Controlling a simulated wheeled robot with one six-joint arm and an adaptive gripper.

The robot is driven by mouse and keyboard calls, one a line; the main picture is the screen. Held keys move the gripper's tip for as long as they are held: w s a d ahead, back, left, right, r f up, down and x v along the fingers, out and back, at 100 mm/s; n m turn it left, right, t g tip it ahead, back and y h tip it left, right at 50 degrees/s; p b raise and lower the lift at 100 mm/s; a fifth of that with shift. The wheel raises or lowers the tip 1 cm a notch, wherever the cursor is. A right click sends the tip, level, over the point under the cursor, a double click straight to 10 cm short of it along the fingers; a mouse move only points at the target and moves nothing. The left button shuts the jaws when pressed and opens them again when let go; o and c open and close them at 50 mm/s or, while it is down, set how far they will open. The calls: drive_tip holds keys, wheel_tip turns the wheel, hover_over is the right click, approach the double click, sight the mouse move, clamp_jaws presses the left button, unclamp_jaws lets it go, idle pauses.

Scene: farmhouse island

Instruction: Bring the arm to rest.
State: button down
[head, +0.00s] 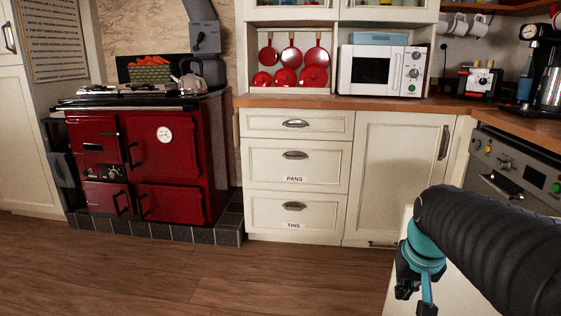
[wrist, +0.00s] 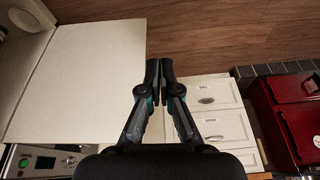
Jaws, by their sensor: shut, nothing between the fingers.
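My gripper (wrist: 158,66) shows in the wrist view with its two dark fingers together and nothing between them. It is in the air, with the wooden floor and the drawer fronts behind it. In the head view my arm (head: 490,245), in a black ribbed sleeve with a teal joint, reaches in from the lower right. The fingers cannot be made out clearly there.
A white surface (wrist: 75,85) lies close on the left in the wrist view; it also shows below my arm (head: 460,295). Cream drawers (head: 296,165), a red range cooker (head: 180,160) and a white microwave (head: 372,71) stand across open wooden floor (head: 260,280).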

drive_tip(key=s+a+n+t, duration=0.1)
drive_tip(key=s+a, duration=0.3)
drive_tip(key=s, duration=0.2)
drive_tip(key=s+a+f+n+t, duration=0.1)
drive_tip(key=s+a, duration=0.3)
drive_tip(key=s, duration=0.2)
drive_tip(key=shift+s+f+n+y, duration=0.15)
drive_tip(key=shift+s+n+y, duration=0.1)
drive_tip(key=shift+n+y, duration=0.05)
